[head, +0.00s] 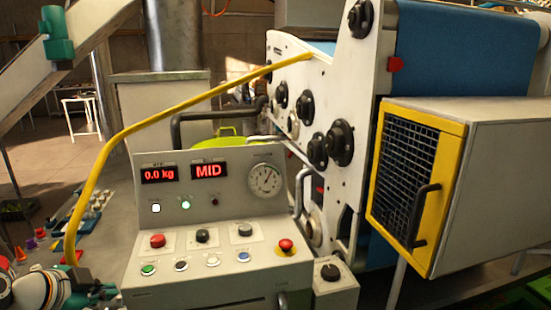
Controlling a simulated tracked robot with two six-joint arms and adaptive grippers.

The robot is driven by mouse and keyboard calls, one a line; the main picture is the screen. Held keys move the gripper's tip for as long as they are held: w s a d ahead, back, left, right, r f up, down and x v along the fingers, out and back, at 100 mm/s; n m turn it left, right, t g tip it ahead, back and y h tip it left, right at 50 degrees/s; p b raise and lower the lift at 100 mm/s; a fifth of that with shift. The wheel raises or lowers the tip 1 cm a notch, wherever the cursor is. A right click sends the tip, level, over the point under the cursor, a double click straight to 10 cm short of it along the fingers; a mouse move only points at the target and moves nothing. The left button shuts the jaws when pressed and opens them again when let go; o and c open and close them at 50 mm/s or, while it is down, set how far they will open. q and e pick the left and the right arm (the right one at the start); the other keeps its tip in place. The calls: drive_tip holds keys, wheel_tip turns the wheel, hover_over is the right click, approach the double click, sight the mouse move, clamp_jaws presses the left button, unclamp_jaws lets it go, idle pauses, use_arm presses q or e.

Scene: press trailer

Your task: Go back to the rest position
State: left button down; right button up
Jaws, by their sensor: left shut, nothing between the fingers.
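My left gripper (108,291) shows at the bottom left corner, with its dark fingers shut and nothing between them. It is low, close to the left edge of the grey control panel (215,225); I cannot tell whether it touches the panel. The foot of a yellow bent rail (100,165) comes down just behind the gripper. My right gripper is not in view.
The panel shows red displays reading 0.0 kg and MID (208,171), a dial, and several buttons. The white press frame (345,95) with a blue belt (460,50) stands behind. A yellow-framed mesh guard (415,185) juts out right. Small coloured parts lie left.

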use_arm(q)
drive_tip(key=s+d+f+g+h, duration=0.1)
drive_tip(key=s+d+f+g, duration=0.3)
drive_tip(key=f, duration=1)
drive_tip(key=d+f+g+h, duration=0.1)
drive_tip(key=d+f+g, duration=0.2)
drive_tip(key=d+f, duration=0.75)
drive_tip(key=s+d+f+n, duration=0.2)
drive_tip(key=s+f+n, duration=0.4)
drive_tip(key=f, duration=0.3)
drive_tip(key=s+d+f+n+g, duration=0.1)
drive_tip(key=s+d+f+n, duration=0.1)
drive_tip(key=s+f+n, duration=0.5)
drive_tip(key=shift+s+d+f, duration=0.25)
drive_tip(key=shift+s+f, duration=0.75)
drive_tip(key=shift+f, duration=0.5)
